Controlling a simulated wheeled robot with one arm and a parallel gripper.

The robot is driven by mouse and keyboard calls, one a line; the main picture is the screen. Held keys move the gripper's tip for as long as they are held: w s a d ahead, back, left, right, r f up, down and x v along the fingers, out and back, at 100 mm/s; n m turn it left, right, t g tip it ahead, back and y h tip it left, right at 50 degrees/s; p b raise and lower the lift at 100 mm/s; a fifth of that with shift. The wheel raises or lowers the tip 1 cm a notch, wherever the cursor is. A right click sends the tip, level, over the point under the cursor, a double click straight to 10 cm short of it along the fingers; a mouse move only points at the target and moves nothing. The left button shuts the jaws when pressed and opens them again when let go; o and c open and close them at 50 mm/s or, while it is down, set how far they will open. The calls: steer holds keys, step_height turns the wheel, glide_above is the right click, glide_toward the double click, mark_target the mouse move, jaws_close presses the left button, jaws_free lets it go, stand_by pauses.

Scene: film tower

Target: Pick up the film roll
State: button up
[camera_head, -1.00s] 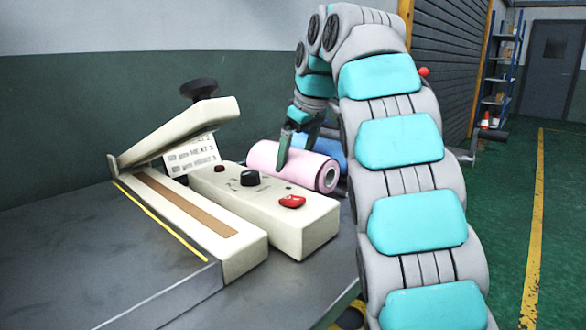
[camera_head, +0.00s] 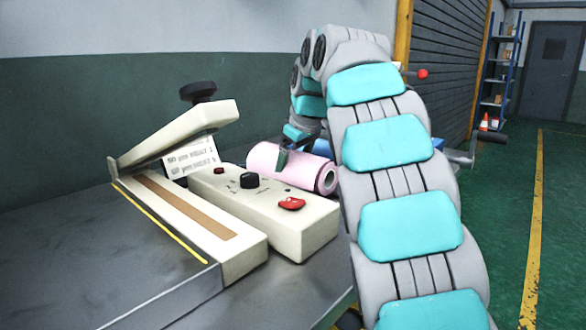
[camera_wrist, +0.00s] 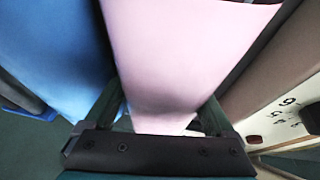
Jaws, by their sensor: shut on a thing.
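The pink film roll (camera_head: 274,164) lies behind the cream control box of the sealing machine, its hollow end facing right. My gripper (camera_head: 297,152) is over the roll from above and behind, partly hidden by my arm. In the wrist view the pink roll (camera_wrist: 180,60) fills the middle, and my gripper's dark fingers (camera_wrist: 160,110) are shut on it, one along each side. The fingertips are hidden by the roll. The roll still appears to be at the level of the rollers, and I cannot tell whether it is lifted.
A blue roll (camera_wrist: 55,50) lies right beside the pink one, mostly hidden in the head view. The cream sealer (camera_head: 190,215) with its raised lid stands in front, with its control box (camera_head: 265,205) close to the roll. Green floor is open at the right.

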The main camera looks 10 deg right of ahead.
mark_target(292, 152)
jaws_close()
steer(key=shift+r, duration=0.15)
stand_by(0.4)
steer(key=shift+r, duration=1.45)
